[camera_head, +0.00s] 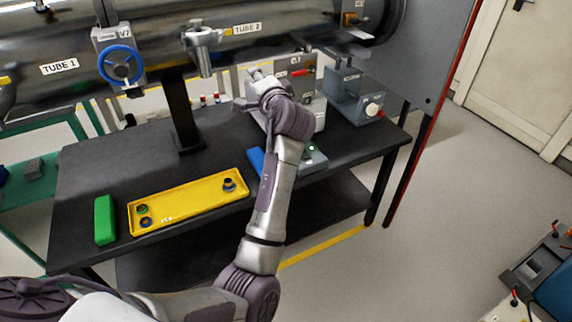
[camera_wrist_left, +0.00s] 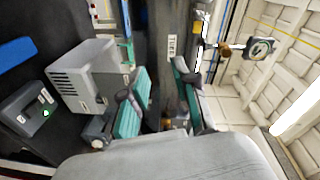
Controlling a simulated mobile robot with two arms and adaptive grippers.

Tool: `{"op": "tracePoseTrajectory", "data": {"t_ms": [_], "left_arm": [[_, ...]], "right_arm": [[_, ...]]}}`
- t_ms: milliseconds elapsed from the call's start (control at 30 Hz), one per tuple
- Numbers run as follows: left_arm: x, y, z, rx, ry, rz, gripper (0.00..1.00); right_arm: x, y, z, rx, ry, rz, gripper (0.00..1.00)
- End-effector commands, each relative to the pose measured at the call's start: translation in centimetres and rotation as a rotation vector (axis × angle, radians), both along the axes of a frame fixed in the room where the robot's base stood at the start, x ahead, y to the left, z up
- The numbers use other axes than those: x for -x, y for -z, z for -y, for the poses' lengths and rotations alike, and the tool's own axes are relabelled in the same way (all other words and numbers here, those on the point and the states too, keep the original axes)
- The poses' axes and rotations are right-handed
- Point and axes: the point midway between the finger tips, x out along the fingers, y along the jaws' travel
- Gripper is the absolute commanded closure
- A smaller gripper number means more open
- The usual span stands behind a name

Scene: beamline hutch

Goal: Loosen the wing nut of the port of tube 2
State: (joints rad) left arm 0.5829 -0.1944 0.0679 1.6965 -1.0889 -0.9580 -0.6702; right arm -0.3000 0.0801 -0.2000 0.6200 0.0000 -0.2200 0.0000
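Tube 2 (camera_head: 275,28) is a shiny metal pipe across the top of the head view, with its name label on it. A silver fitting (camera_head: 201,50) hangs from it left of the label; it looks like a port, but I cannot make out a wing nut. My left gripper (camera_head: 256,76) is raised below the tube, right of this fitting and apart from it. In the left wrist view its two teal-padded fingers (camera_wrist_left: 160,88) stand apart with a gap between them. A small brass-coloured part (camera_wrist_left: 168,123) shows low between them; I cannot tell what it is. My right gripper is not in view.
A blue handwheel valve (camera_head: 120,63) sits at tube 1 (camera_head: 30,76). On the black table (camera_head: 95,165) are a yellow tray (camera_head: 190,203) with small round parts, a green block (camera_head: 104,220) and grey instrument boxes (camera_head: 355,98). A gauge (camera_wrist_left: 262,46) shows in the wrist view.

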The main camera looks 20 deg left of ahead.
Motion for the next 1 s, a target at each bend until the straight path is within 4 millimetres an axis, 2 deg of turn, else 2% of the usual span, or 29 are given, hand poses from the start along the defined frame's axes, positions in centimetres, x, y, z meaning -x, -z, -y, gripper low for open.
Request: {"op": "tracePoseTrajectory", "data": {"t_ms": [33, 433, 1000], "left_arm": [[-0.3, 1.1, 0.3, 0.004, 0.014, -0.01, 0.71], [-2.0, 8.6, 2.4, 0.054, 0.112, -0.08, 0.71], [-2.4, 19.7, 5.1, 0.15, 0.224, -0.183, 0.71]], "right_arm": [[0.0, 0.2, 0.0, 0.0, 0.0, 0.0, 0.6], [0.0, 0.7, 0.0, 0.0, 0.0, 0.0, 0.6], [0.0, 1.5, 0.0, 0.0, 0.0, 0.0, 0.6]]}}
